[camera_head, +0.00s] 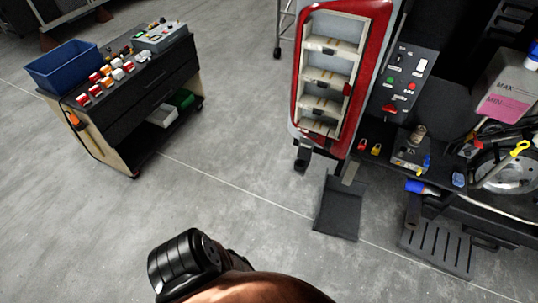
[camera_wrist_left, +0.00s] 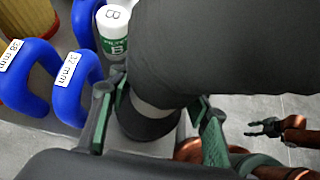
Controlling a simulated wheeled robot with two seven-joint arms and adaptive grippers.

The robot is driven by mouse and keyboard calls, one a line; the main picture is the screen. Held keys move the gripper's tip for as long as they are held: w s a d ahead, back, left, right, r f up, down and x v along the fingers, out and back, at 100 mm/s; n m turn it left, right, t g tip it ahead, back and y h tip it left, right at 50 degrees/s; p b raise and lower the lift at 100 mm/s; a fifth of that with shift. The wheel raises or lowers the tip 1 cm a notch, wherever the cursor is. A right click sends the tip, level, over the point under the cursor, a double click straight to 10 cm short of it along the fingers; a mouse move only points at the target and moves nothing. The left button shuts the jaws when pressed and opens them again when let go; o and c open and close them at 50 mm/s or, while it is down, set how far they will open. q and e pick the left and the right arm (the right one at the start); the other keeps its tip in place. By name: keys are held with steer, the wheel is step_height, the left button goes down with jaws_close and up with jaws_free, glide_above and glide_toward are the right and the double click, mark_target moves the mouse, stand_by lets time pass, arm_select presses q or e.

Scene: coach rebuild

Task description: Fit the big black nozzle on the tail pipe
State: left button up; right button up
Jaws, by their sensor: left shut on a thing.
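In the left wrist view my left gripper (camera_wrist_left: 158,118) has its green-padded fingers on either side of a big black nozzle (camera_wrist_left: 225,45) and is shut on it. The nozzle is wide and dark, with a paler grey band near the fingers and a black end below it. It covers much of the upper right of that view. My right gripper (camera_wrist_left: 265,127) shows small at the right of that view, its jaws apart and empty. Neither gripper shows in the head view. I cannot make out the tail pipe for certain in either view.
Blue clamps (camera_wrist_left: 70,85) with size labels and a white-green bottle (camera_wrist_left: 113,35) are close to the left gripper. In the head view a tool cart (camera_head: 150,95) stands left, and a red-framed cabinet (camera_head: 335,70) and cluttered bench (camera_head: 435,165) right.

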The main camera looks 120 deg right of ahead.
arm_select(q)
steer(key=shift+r, duration=0.35)
steer(key=shift+c, duration=0.3)
steer(key=shift+r+p, duration=1.35)
steer(key=shift+r, duration=0.4)
steer(key=shift+r+p, duration=0.8)
steer(key=shift+r, duration=0.45)
steer(key=shift+r+p, duration=0.75)
steer(key=shift+r, duration=0.4)
steer(key=shift+r+p, duration=0.4)
steer(key=shift+r, duration=0.25)
steer(key=shift+d, duration=0.1)
